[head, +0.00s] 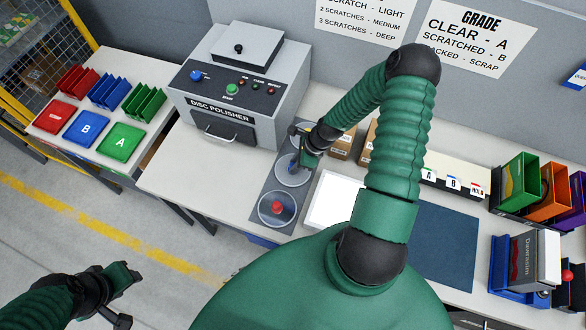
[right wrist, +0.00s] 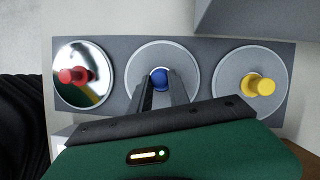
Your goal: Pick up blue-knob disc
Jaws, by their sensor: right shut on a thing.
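The blue-knob disc (right wrist: 160,78) sits in the middle place of a grey holder strip (right wrist: 113,92). In the right wrist view my right gripper (right wrist: 160,88) has its fingers on both sides of the blue knob, shut on it. The disc lies flat at the holder; I cannot tell any gap beneath it. In the head view the same disc (head: 291,174) is partly covered by my right gripper (head: 298,154). My left gripper (head: 122,292) hangs at the lower left, away from the bench; its jaw opening is unclear.
A red-knob disc (right wrist: 84,75) and a yellow-knob disc (right wrist: 250,85) flank it closely. The disc polisher (head: 240,85) stands behind and left of the holder. A white panel (head: 334,200) lies right of it. Red, blue and green trays (head: 122,140) are at the left.

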